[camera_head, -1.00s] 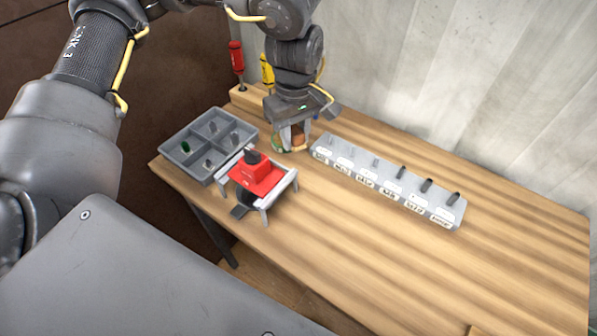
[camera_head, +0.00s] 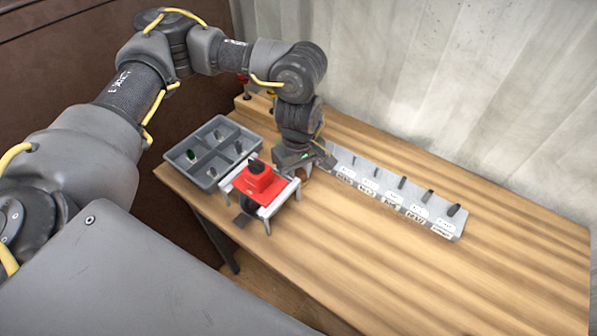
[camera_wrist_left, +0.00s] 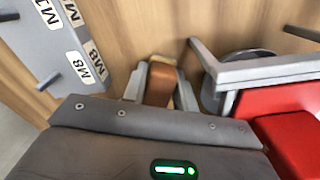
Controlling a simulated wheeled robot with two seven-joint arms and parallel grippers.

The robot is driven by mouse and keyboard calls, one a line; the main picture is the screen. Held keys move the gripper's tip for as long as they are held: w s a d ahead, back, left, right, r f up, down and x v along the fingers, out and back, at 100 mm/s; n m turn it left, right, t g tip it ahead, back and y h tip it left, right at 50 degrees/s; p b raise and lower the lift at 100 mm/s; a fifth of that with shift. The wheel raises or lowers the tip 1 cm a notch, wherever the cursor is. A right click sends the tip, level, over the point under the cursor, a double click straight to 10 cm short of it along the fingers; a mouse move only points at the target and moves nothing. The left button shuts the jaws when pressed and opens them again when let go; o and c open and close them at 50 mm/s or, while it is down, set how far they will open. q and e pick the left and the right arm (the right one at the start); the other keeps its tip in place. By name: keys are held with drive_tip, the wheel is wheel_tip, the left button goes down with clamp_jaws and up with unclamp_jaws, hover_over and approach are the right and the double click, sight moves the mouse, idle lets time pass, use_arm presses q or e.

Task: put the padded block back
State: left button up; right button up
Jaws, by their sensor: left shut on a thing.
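My left gripper (camera_head: 303,172) is low over the table, between the red-topped grey stand and the labelled rack. In the left wrist view its fingers (camera_wrist_left: 160,90) are shut on a brown block (camera_wrist_left: 160,84), which I take to be the padded block. The block shows between the two grey fingers, with table wood beyond it. In the head view the gripper and wrist hide the block. I cannot tell whether its underside touches the table. My right gripper is not in view.
The grey stand (camera_head: 266,212) with a red block (camera_head: 259,186) is close beside my left gripper. The labelled rack (camera_head: 445,228) holds several dark pegs. A grey compartment tray (camera_head: 176,158) is at left. A wooden holder (camera_head: 258,109) stands behind. The table's right side is clear.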

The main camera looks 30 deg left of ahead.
use_arm(q)
drive_tip(key=shift+f, duration=0.15)
drive_tip(key=shift+f+b, duration=0.2)
drive_tip(key=shift+b, duration=0.1)
drive_tip(key=o, duration=0.7)
drive_tip(key=shift+r, duration=0.1)
drive_tip(key=shift+o, duration=1.2)
